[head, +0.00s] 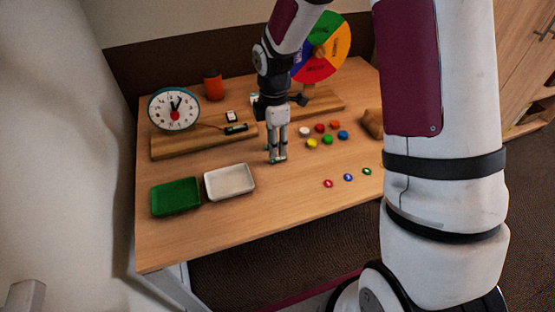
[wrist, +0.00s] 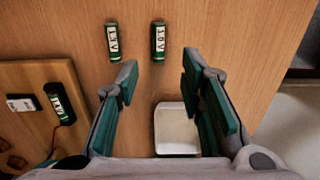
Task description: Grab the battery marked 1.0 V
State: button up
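In the wrist view two green batteries with white labels lie on the bare tabletop. The right battery (wrist: 158,41) has a label that seems to end in "0 V"; its first digit is hard to read. The left battery (wrist: 113,41) has a label I cannot read surely. A third battery (wrist: 59,103) sits on a wooden board, and its label is unclear too. My gripper (wrist: 160,72) is open and empty; the right battery lies just past the gap between its fingertips. In the head view my gripper (head: 278,157) points down, low over the table, hiding what is under it.
A white tray (head: 230,193) and a green tray (head: 176,209) stand at the table's front left. A clock (head: 174,109) stands by the wooden board (head: 174,148). Several coloured discs lie right of my gripper. The front table strip is clear.

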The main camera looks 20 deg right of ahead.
aim_at(278, 158)
jog(key=shift+w+d+f+b, duration=0.1)
jog(key=shift+d+f+b, duration=0.15)
jog(key=shift+f, duration=1.15)
jog(key=shift+d+f+b, duration=0.15)
jog(key=shift+d+f, duration=0.1)
jog(key=shift+f, duration=1.1)
grip_shut()
